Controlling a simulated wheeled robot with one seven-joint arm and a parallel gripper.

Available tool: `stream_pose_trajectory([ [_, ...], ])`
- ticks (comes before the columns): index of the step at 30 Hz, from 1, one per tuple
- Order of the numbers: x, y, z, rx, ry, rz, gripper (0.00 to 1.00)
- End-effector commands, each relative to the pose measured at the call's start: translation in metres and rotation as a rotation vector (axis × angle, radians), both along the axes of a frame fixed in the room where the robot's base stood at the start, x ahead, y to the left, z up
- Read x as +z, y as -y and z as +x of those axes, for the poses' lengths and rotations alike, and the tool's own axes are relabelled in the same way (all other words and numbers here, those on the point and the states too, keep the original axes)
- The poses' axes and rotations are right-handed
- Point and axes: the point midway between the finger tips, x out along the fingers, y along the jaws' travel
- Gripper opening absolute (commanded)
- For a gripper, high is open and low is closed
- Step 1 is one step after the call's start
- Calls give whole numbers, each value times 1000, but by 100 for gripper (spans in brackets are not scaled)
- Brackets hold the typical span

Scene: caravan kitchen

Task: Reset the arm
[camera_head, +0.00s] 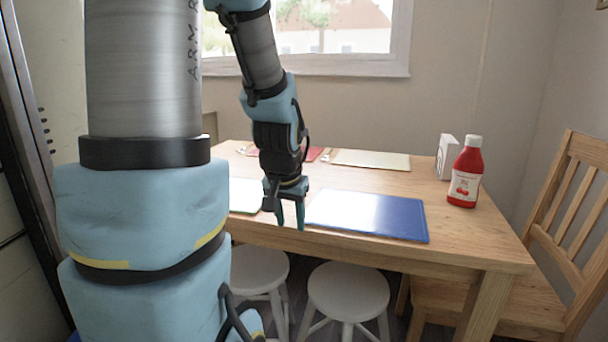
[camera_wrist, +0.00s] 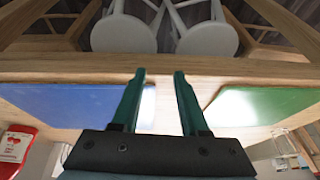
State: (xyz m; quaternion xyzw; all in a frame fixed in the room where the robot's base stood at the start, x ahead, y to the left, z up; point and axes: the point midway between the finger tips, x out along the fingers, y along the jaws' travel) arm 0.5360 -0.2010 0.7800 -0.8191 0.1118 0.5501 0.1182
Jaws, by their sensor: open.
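My arm hangs down in front of the wooden table (camera_head: 460,235) in the head view. My gripper (camera_head: 289,222) points downward near the table's front edge, between the blue placemat and the green placemat. The wrist view shows the two green fingers of my gripper (camera_wrist: 158,80) apart, with nothing between them. Beyond the fingertips are the table edge and the stools.
A blue placemat (camera_head: 370,215), a pale green placemat (camera_head: 243,195), a red one (camera_head: 313,154) and a cream one (camera_head: 370,159) lie on the table. A red bottle (camera_head: 466,175) stands by a white holder (camera_head: 446,157). White stools (camera_head: 348,290) and a wooden chair (camera_head: 560,290) stand around.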

Motion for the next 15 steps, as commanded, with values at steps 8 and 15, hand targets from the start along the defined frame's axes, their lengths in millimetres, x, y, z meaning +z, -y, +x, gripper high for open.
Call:
stream_pose_trajectory([
  [8,-14,-38,-79,233,-260,-23,44],
  [15,40,-38,-77,229,-250,-23,44],
])
